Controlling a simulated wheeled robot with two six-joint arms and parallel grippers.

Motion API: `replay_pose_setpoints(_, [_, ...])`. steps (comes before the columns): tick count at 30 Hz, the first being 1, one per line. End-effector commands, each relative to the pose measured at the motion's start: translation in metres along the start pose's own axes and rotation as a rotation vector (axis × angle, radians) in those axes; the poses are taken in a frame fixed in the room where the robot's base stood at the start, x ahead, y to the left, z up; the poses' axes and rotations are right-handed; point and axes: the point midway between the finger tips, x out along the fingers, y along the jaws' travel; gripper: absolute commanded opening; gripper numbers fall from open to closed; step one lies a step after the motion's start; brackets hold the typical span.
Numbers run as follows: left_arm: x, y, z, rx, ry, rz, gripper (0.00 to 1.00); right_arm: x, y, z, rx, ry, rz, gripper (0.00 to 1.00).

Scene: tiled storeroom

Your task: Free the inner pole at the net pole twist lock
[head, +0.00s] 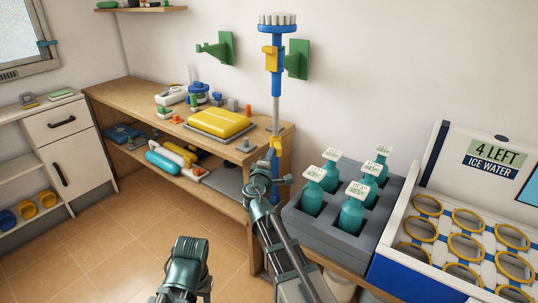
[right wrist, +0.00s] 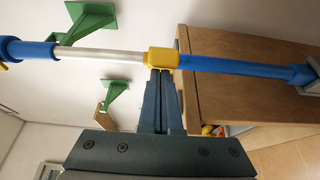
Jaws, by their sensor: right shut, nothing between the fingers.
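The pole stands upright against the wall, with a blue head topped by white bristle-like pieces (head: 277,22). Its bare silver inner pole (head: 276,108) runs down into a yellow twist lock (head: 275,143) above a blue outer tube. In the right wrist view the pole lies across the picture, with silver inner pole (right wrist: 100,54), yellow lock (right wrist: 163,60) and blue outer tube (right wrist: 235,67). My right gripper (right wrist: 161,74) is shut and empty, its tips right at the lock's edge; contact is unclear. It also shows in the head view (head: 272,158).
Green wall brackets (head: 297,59) flank the pole. A wooden bench (head: 130,90) with a yellow case (head: 219,123) stands left. A grey crate (head: 330,235) of teal bottles and a white ice-water box (head: 395,265) stand right. Tiled floor (head: 130,235) is open at lower left.

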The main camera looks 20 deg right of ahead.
Motion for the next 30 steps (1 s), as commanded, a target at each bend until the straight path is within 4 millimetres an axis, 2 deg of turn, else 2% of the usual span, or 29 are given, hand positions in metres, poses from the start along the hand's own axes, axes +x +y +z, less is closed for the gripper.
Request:
replay_pose_setpoints(17, [0.0,0.0,0.0,0.0,0.0,0.0,0.5,0.007,0.0,0.034,0.0,0.015,0.0,0.0])
replay_pose_setpoints(30, [0.0,0.0,0.0,0.0,0.0,0.0,0.5,0.008,0.0,0.035,0.0,0.233,0.0,0.0])
